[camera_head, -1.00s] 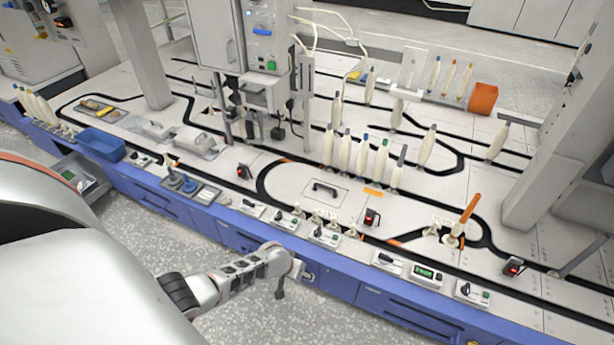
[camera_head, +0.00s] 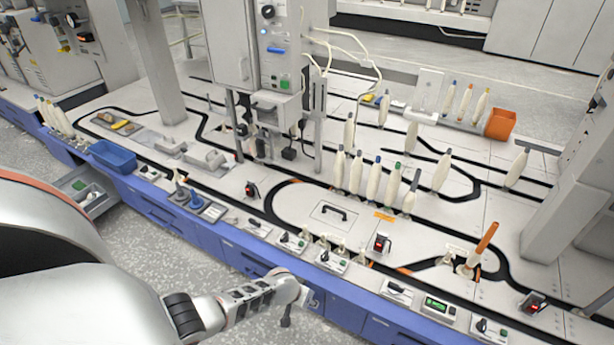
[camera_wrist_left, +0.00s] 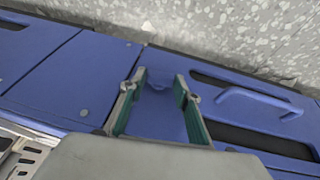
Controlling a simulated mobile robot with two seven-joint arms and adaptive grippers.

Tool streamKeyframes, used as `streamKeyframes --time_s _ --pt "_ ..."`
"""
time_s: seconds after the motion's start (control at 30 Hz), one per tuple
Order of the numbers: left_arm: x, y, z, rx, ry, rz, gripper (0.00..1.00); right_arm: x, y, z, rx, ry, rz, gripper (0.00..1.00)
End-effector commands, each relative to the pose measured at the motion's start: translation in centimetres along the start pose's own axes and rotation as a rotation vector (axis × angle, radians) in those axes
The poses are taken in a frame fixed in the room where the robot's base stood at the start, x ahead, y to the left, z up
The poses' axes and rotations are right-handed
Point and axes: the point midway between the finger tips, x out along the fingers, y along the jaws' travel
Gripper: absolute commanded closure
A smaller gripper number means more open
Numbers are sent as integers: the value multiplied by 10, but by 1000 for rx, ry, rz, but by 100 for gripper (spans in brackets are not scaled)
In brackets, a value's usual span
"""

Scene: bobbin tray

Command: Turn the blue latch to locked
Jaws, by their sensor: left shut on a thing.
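My left gripper (camera_wrist_left: 160,78) has its green-padded fingers on either side of a blue piece (camera_wrist_left: 160,115) in the left wrist view. It is shut on this piece, which looks like the blue latch on the blue bench front. The palm hides its near end, so its turned position cannot be told. In the head view my left arm reaches to the bench's front edge, and its fingers (camera_head: 310,298) are small and partly hidden there. My right gripper is not in view.
A blue drawer handle (camera_wrist_left: 258,105) sticks out right of the gripper. Small switch boxes, including one with a green display (camera_head: 436,305), line the bench's front edge. Bobbins (camera_head: 374,182) stand on the white top. Speckled floor (camera_head: 150,250) lies open in front.

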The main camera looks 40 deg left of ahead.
Motion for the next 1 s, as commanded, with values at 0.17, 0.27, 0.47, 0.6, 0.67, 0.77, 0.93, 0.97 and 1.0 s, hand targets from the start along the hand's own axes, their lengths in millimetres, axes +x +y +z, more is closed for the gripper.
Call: streamKeyframes --time_s 0.17,0.27,0.47,0.6,0.67,0.77,0.93,0.97,1.0 --pt "0 2 -1 15 0 -47 90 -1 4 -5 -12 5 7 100" --pt "0 3 -1 27 -1 -78 90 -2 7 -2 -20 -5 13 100" --pt "0 3 2 48 -3 -116 90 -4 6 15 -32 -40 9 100" --pt "1 2 3 50 -5 -120 90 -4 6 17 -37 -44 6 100" --pt "1 2 4 50 -5 -120 90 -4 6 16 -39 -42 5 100" --pt "1 2 4 51 -6 -119 90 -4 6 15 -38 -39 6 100" --pt "1 3 3 50 -5 -119 51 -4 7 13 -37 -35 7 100" --pt "1 3 3 50 -4 -119 51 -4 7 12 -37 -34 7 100" --pt "1 3 3 50 -4 -118 51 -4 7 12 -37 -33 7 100"
